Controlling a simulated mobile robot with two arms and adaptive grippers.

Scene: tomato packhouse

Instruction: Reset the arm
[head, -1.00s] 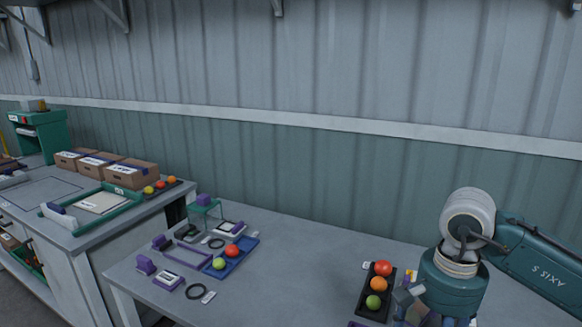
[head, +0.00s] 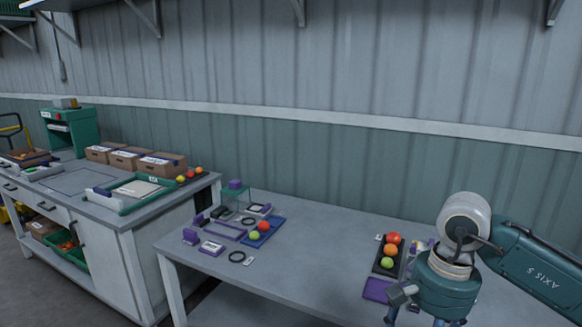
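My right arm comes in from the right in the head view. Its gripper (head: 420,318) is at the bottom edge, over the front right of the grey table (head: 310,270). The fingers are mostly cut off by the frame, so I cannot tell whether they are open or shut. Just left of its wrist, a black tray (head: 377,268) on the table holds a red, an orange and a green tomato in a row. My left arm and gripper are not in view.
A blue tray (head: 274,226) with two tomatoes lies among purple-trimmed tools and black rings at the table's left. A purple mat (head: 376,290) lies near my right gripper. A second bench (head: 140,216) at left holds cardboard boxes (head: 160,166). The table's middle is clear.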

